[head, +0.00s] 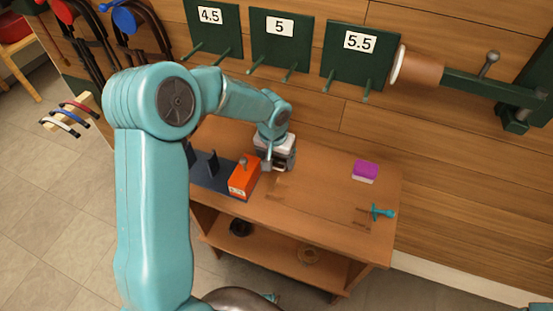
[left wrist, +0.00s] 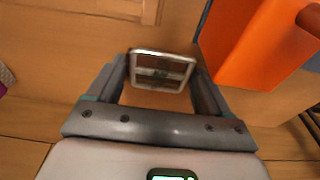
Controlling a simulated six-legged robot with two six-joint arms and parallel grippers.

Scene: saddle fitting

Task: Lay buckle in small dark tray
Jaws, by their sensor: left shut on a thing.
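The buckle (left wrist: 160,72) is a silver rectangular metal frame with a centre bar in the left wrist view. My left gripper (head: 273,167) is shut on it, with one finger at each side of the frame. In the left wrist view the gripper (left wrist: 160,80) holds it over brown wood. In the head view the gripper hangs low over the bench, just right of the orange block, and the buckle is too small to make out clearly. A dark flat base with upright posts (head: 211,170) lies left of the orange block; I cannot tell whether it is the small dark tray. My right gripper is not in view.
The orange block (head: 243,178) with a knob stands close beside the left gripper. A purple-and-white block (head: 365,170) and a teal-handled tool (head: 380,212) lie on the bench's right. Green numbered boards (head: 287,41) with pegs line the wall. The bench middle (head: 320,190) is clear.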

